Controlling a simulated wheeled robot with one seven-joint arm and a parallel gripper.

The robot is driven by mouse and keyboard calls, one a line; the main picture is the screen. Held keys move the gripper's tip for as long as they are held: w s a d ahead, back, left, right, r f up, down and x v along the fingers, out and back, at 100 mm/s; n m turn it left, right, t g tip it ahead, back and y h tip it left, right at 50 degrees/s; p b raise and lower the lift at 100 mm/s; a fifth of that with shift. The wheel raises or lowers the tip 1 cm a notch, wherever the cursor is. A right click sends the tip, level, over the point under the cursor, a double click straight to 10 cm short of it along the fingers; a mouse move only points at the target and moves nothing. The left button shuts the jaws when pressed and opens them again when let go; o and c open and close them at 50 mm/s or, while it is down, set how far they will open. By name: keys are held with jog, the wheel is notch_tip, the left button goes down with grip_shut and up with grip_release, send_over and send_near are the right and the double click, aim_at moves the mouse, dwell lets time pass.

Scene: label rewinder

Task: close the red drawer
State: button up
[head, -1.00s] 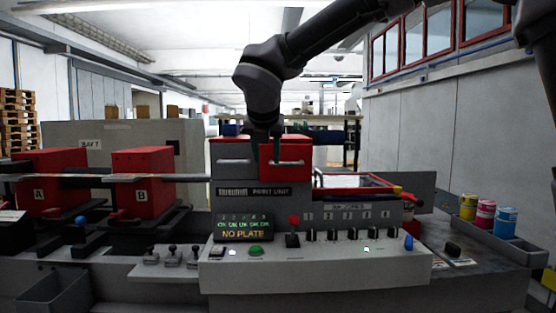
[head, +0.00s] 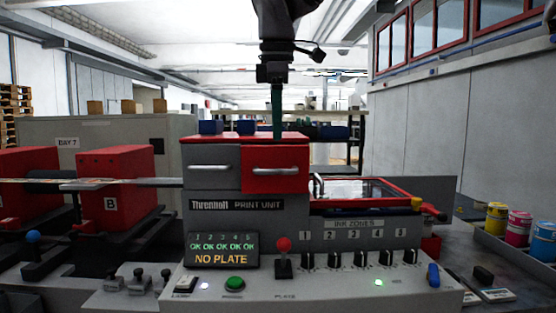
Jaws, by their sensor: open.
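The red drawer (head: 275,169) is at the upper right of the print unit's front, with a silver bar handle across it. Its front sits beside a grey drawer (head: 211,168) with a similar handle. The fingertips overlap the unit's red top in the picture. They are clear of the handle, and the gap between them is hidden.
Blue blocks (head: 210,127) stand on the unit's top left. A control panel with a red-knobbed lever (head: 284,246) and dials lies below the drawers. A red-framed tray (head: 360,192) is to the right, red box B (head: 116,190) to the left. Ink cans (head: 518,228) stand far right.

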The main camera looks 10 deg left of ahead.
aim_at(277, 170)
jog(key=f, duration=0.2)
jog(key=w+f, duration=0.1)
jog(key=f, duration=0.5)
jog(key=shift+w+a, duration=0.2)
jog(key=shift+c, duration=0.4)
grip_shut()
jog(key=shift+r, duration=0.1)
dwell(0.6)
